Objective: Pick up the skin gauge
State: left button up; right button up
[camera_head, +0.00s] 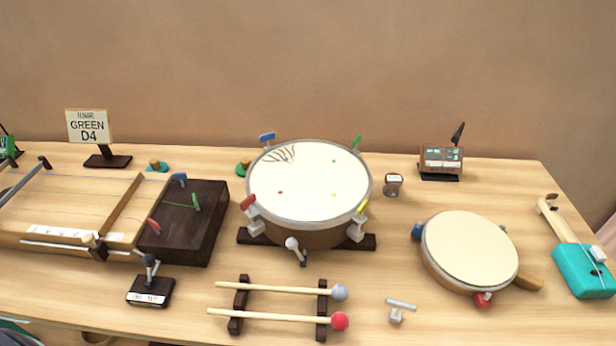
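No readable label names the skin gauge. A small dark-and-silver cylinder with a pale top (393,185) stands upright just right of the large drum (312,190); it looks most like a gauge, but I cannot be sure. A small brown box with a green and white face (441,160) stands on a black base behind it to the right, with a black piece rising from it. Neither of my grippers is in view, and nothing visible is held.
A round frame drum (470,250) with a handle lies at the right, beside a teal stringed instrument (580,270). Two mallets (270,290) rest on dark bars in front. A grey T-shaped piece (401,304) lies nearby. A stringed wooden box (70,210) fills the left.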

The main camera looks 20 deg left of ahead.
aim_at(394, 181)
jog(key=l+u, duration=0.25)
jog(key=l, duration=0.55)
jog(key=k+l+u, duration=0.1)
jog(key=l+u, duration=0.15)
jog(key=l, duration=0.55)
